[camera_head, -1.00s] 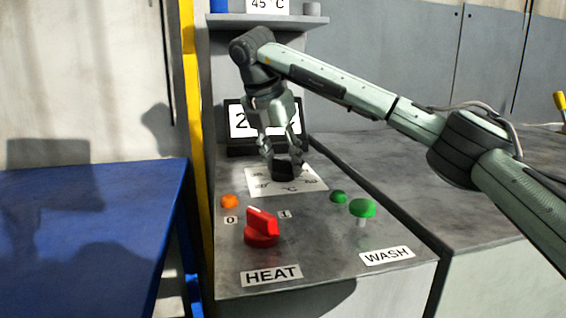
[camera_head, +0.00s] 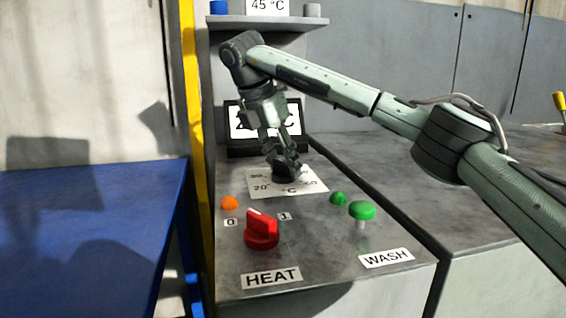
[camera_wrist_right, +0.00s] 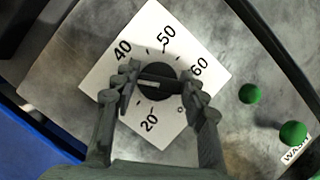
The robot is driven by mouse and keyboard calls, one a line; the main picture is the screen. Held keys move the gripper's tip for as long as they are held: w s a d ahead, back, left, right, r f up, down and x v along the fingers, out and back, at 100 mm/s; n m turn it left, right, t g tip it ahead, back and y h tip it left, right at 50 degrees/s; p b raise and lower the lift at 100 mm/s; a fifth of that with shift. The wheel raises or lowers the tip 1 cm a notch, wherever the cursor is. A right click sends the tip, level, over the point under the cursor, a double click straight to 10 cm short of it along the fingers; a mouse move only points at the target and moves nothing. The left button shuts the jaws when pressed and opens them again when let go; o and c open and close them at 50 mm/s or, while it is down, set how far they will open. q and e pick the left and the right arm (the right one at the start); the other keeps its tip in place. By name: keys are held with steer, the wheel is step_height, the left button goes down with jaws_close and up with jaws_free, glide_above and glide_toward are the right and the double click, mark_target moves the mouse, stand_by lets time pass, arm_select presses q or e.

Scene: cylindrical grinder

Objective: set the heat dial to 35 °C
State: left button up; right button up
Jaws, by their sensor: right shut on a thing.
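The heat dial is a black round knob (camera_head: 284,177) on a white scale plate (camera_head: 260,187) on the metal panel. In the right wrist view the knob (camera_wrist_right: 157,86) sits amid the numbers 20, 40, 50 and 60; the left finger covers the scale between 20 and 40. A pale mark on the knob lies roughly crosswise between the fingers; its exact reading cannot be told. My right gripper (camera_head: 283,162) is shut on the knob, a finger on either side (camera_wrist_right: 157,88). The display (camera_head: 240,122) behind is mostly hidden by the gripper, its number unreadable. My left gripper is out of view.
In front of the dial are a red switch (camera_head: 262,230) between 0 and 1, an orange lamp (camera_head: 229,203), a green lamp (camera_head: 338,198) and a green mushroom button (camera_head: 362,210). A shelf (camera_head: 270,23) with a 45 °C card (camera_head: 267,5) is above.

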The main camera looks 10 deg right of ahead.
steer(key=o, duration=1.1)
steer(key=v, duration=1.2)
